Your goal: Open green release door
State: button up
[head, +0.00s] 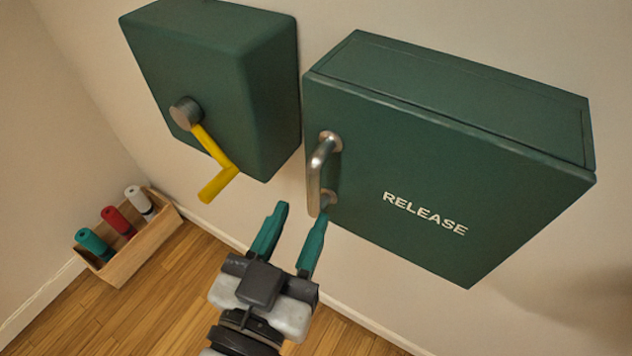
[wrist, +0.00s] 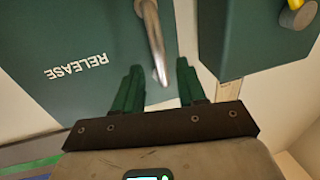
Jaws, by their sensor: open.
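The green release door (head: 400,165) is the front of a dark green wall box on the right, marked RELEASE in white. It looks shut. Its metal bar handle (head: 316,175) stands upright near the door's left edge. In the wrist view the door (wrist: 100,45) is at the upper left, and the handle (wrist: 152,40) runs down toward the gap between my fingers. My gripper (head: 297,217) has green fingers and is open and empty, just below the handle's lower end. I cannot tell whether a finger touches the handle.
A second green box (head: 215,70) with a yellow crank (head: 215,160) is on the wall to the left. A wooden tray (head: 130,250) on the floor at lower left holds red, white and teal cylinders. The wood floor beside it is clear.

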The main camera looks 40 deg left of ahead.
aim_at(311, 196)
jog(key=p+x, duration=0.1)
jog(key=x, duration=0.5)
grip_shut()
dwell(0.3)
